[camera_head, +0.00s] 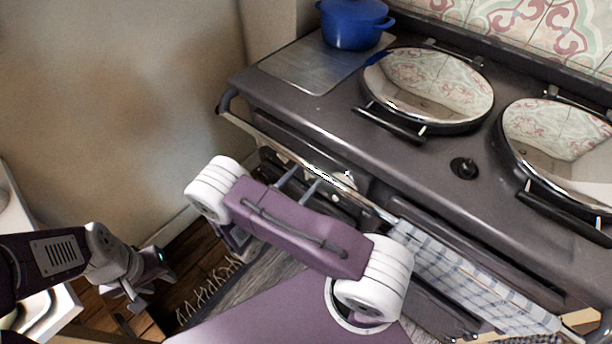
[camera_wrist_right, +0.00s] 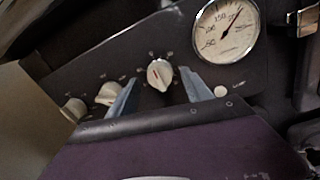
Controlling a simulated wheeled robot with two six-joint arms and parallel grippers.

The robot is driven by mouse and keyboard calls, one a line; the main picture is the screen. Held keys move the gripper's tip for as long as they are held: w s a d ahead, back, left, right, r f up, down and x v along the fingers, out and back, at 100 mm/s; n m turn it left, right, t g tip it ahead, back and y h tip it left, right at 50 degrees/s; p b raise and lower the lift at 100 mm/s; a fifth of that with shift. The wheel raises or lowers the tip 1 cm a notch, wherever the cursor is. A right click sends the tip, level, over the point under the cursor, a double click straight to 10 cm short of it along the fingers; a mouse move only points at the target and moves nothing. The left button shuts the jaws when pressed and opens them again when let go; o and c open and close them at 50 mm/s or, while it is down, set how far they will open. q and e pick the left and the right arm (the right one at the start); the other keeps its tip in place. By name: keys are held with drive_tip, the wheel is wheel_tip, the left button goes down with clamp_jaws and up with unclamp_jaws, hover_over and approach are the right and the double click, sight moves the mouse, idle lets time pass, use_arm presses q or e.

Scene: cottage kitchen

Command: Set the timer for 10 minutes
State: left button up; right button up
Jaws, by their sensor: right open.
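My right gripper (camera_wrist_right: 159,80) is open, with one blue-grey finger on each side of this knob; contact is unclear. In the head view the right gripper (camera_head: 299,184) reaches the cooker front, and my arm hides much of the panel. My left gripper (camera_head: 143,284) hangs low at the left, away from the cooker; its jaws are unclear.
Two more white knobs, one nearer (camera_wrist_right: 109,94) and one at the far left (camera_wrist_right: 73,109), and a round dial gauge (camera_wrist_right: 226,31) share the panel. A front rail (camera_head: 300,160) carries a checked towel (camera_head: 465,280). A blue pot (camera_head: 352,24) stands on the cooker (camera_head: 330,115).

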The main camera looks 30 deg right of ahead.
drive_tip(key=shift+x, duration=0.8)
clamp_jaws()
drive_tip(key=m, duration=0.5)
drive_tip(key=shift+f+b, duration=0.1)
drive_tip(key=shift+b, duration=0.3)
drive_tip(key=shift+m+h+b, duration=0.3)
drive_tip(key=shift+m+b, duration=0.2)
drive_tip(key=shift+m, duration=2.1)
unclamp_jaws()
